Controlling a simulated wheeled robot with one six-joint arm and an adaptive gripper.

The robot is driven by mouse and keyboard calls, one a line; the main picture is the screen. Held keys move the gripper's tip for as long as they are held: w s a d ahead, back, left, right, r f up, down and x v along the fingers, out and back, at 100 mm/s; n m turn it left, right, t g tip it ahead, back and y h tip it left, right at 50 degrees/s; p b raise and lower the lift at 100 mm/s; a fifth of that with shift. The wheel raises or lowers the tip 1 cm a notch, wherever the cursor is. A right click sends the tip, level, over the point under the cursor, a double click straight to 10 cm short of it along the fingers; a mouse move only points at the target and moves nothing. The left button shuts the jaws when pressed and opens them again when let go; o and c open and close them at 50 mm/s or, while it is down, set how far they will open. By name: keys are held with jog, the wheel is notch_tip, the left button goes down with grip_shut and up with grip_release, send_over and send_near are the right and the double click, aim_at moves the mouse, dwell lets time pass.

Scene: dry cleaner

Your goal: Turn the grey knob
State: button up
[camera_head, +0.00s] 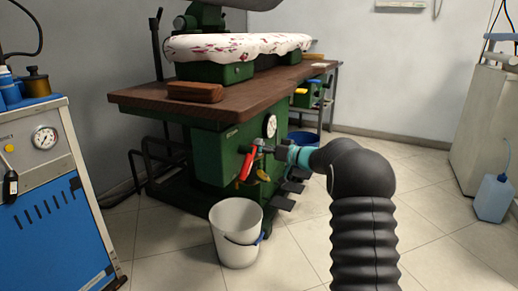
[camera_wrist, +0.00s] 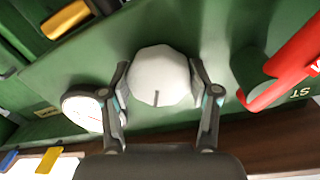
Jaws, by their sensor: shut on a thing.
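The grey knob (camera_wrist: 160,78) is pale, faceted and round, with a dark line on its face, and sits on the green panel of the pressing machine. In the wrist view my gripper (camera_wrist: 160,82) has one finger on each side of it and is shut on it. In the head view my gripper (camera_head: 262,150) reaches the front of the green machine (camera_head: 211,157), beside a red handle. The knob is hidden there behind my gripper and arm.
The red handle (camera_wrist: 285,68) is close on the right in the wrist view; a pressure gauge (camera_wrist: 84,108) is close on the left. A yellow handle (camera_wrist: 66,20) is at the upper left. A white bucket (camera_head: 236,222) stands on the floor below.

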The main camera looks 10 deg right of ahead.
jog(key=m, duration=0.5)
jog(key=shift+d+r, duration=0.1)
jog(key=m+g+p, duration=0.1)
jog(key=m, duration=0.4)
jog(key=shift+w+r+m, duration=0.1)
jog(key=shift+m, duration=0.2)
jog(key=m+p, duration=0.3)
jog(key=m, duration=0.2)
jog(key=shift+d+r+g, duration=0.1)
jog(key=shift+g, duration=0.2)
jog(key=m+p, duration=0.3)
jog(key=m, duration=0.1)
jog(key=shift+y, duration=0.4)
jog(key=shift+m, duration=0.3)
jog(key=o, duration=1.2)
jog(key=shift+d, duration=0.2)
jog(key=shift+c, duration=0.2)
jog(key=shift+a+f+g, duration=0.2)
jog(key=shift+a+g, duration=0.1)
jog(key=f+v, duration=0.1)
jog(key=v, duration=1.1)
jog(key=shift+r, duration=0.45)
